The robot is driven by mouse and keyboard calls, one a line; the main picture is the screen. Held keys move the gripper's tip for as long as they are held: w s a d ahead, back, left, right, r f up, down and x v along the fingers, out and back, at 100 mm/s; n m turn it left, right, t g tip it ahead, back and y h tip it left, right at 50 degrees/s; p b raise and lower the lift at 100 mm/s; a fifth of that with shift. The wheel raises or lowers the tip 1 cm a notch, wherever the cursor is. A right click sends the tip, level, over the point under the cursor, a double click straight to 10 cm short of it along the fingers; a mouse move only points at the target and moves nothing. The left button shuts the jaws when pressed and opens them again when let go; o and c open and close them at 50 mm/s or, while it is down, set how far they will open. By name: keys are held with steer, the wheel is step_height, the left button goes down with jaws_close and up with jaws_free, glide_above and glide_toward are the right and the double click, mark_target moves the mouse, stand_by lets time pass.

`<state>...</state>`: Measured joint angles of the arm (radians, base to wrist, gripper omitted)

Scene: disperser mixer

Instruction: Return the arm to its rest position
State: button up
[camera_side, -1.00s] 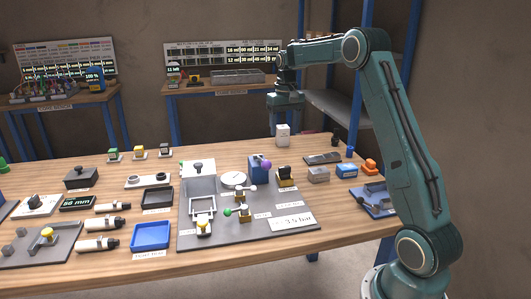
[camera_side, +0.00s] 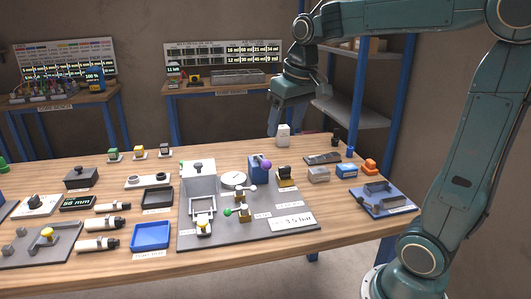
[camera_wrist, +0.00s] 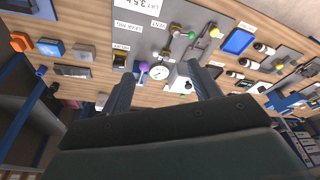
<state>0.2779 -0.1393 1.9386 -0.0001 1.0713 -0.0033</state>
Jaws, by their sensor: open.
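My gripper (camera_side: 288,117) hangs above the back of the workbench (camera_side: 255,147), near a small white block (camera_side: 283,134) in the side view. In the wrist view my gripper (camera_wrist: 160,85) shows two dark fingers spread apart with nothing held between them. Beyond the fingers are the grey mixer plate (camera_wrist: 155,28), a round dial (camera_wrist: 160,72) and a purple knob (camera_wrist: 144,67). The side view also shows the plate (camera_side: 250,226) and the blue block with the purple knob (camera_side: 259,167). My gripper is apart from these fixtures. No rest marker is visible.
A blue tray (camera_side: 150,236), a black tray (camera_side: 157,197) and several cylinders lie left of the plate. An orange part (camera_side: 371,166) and a blue-grey fixture (camera_side: 382,198) sit at the right. Shelving with blue posts (camera_side: 350,110) stands behind my arm.

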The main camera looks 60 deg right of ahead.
steer(key=s+a+f+n+t, duration=0.1)
steer(key=s+a+f, duration=0.1)
steer(key=s+a, duration=0.2)
steer(key=s+a+f+n+t, duration=0.1)
steer(key=s+a, duration=0.4)
steer(key=s, duration=0.6)
steer(key=shift+a+f+n+t+y, duration=0.2)
steer(key=shift+f+n+t+y, duration=0.15)
steer(key=shift+f+n, duration=0.4)
